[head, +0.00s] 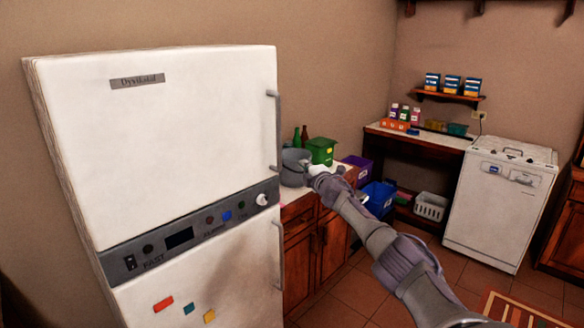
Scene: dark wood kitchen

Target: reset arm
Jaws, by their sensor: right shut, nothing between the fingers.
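My right arm reaches in from the lower right, and its gripper (312,169) is small in the view, in front of the counter to the right of the fridge. The gripper is shut and holds nothing. It is close to a grey pot (294,166) on the counter; I cannot tell whether they touch. My left gripper is not in view.
A large white fridge (170,150) with shut doors fills the left. A green bin (321,150) and bottles stand on the counter. A blue crate (379,196) and white basket (430,207) are beyond. A white dishwasher (492,210) stands right. Tiled floor (365,290) is open between.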

